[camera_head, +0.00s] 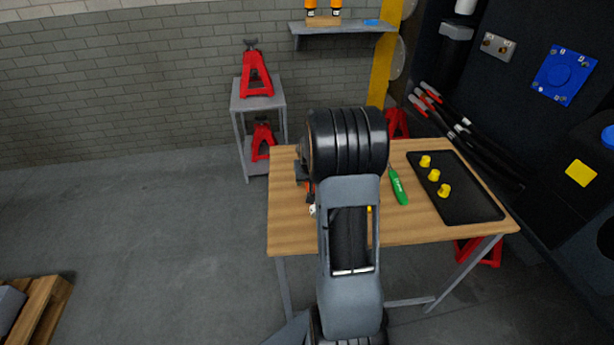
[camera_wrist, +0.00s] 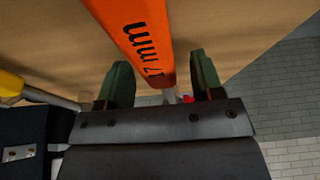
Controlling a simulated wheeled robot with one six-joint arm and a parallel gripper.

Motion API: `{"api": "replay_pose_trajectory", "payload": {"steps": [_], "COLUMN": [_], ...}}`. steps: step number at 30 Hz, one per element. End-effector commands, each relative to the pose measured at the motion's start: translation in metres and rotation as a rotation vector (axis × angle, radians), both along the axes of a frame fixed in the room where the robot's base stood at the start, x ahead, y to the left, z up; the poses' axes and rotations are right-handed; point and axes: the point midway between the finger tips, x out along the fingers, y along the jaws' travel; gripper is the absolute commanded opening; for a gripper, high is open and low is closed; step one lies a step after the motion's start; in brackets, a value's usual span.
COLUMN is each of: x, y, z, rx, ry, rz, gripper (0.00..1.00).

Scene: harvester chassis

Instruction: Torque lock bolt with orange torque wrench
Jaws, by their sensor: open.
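The orange torque wrench (camera_wrist: 140,35), with dark lettering ending in "mm", fills the upper middle of the wrist view. It lies between the two green fingers of my gripper (camera_wrist: 161,80), which stand apart with a visible gap on each side. In the head view my own arm hides most of the wrench and my gripper; only a small orange part (camera_head: 308,191) shows left of the arm, over the wooden table (camera_head: 290,230). I cannot pick out the lock bolt in either view.
A green-handled tool (camera_head: 398,187) lies right of my arm. A black tray (camera_head: 470,205) holds yellow pieces (camera_head: 434,175). The dark chassis with a blue plate (camera_head: 564,75) and grey plate (camera_head: 497,46) stands at right. Red jack stands (camera_head: 255,75) are behind.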

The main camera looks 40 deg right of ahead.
Motion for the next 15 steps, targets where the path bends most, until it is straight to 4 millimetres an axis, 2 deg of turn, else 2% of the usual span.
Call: {"api": "replay_pose_trajectory", "payload": {"steps": [2, 15], "x": [-0.0001, -0.0001], "y": [0.0000, 0.0004], "z": [0.0002, 0.0002], "rx": [0.000, 0.000], "ry": [0.000, 0.000], "rz": [0.000, 0.000], "gripper": [0.58, 0.16]}}
